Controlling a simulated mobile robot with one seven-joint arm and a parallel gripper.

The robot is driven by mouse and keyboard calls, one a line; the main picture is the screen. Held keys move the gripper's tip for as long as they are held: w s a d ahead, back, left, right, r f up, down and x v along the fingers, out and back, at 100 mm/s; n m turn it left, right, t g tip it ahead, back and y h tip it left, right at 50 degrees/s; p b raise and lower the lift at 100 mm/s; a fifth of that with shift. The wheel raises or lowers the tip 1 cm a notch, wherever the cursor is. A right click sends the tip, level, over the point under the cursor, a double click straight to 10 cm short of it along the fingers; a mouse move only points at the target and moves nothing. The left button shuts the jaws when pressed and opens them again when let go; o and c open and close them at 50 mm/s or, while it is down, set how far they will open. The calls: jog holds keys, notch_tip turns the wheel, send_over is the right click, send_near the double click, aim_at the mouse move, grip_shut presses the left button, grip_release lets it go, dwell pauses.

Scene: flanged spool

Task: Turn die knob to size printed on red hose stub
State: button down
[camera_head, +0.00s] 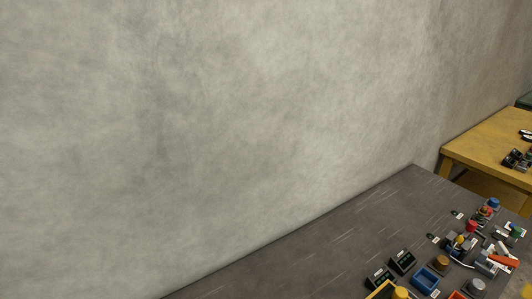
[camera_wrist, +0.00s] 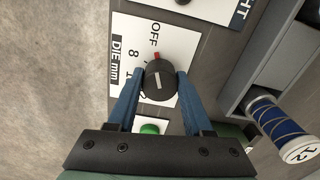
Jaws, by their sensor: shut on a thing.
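The black die knob (camera_wrist: 160,77) sits on a white plate (camera_wrist: 128,32) printed "DIE mm", with "OFF" and "8" readable; another number is partly covered. The red hose stub cannot be made out in the wrist view; in the head view, things are too small to tell.
A green button (camera_wrist: 150,129) is just below the knob plate, close to my gripper. A grey box-like edge (camera_wrist: 250,62) stands at the right. In the head view, the dark bench (camera_head: 330,250) is crowded at lower right and clear along the wall.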

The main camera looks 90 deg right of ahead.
jog(key=shift+n, duration=0.3)
jog(key=n+p, duration=0.1)
jog(key=n, duration=0.2)
jog(key=shift+n, duration=2.5)
jog(key=shift+s+a, duration=0.1)
jog(key=shift+c, duration=1.5)
grip_release()
notch_tip(320, 180, up, 13)
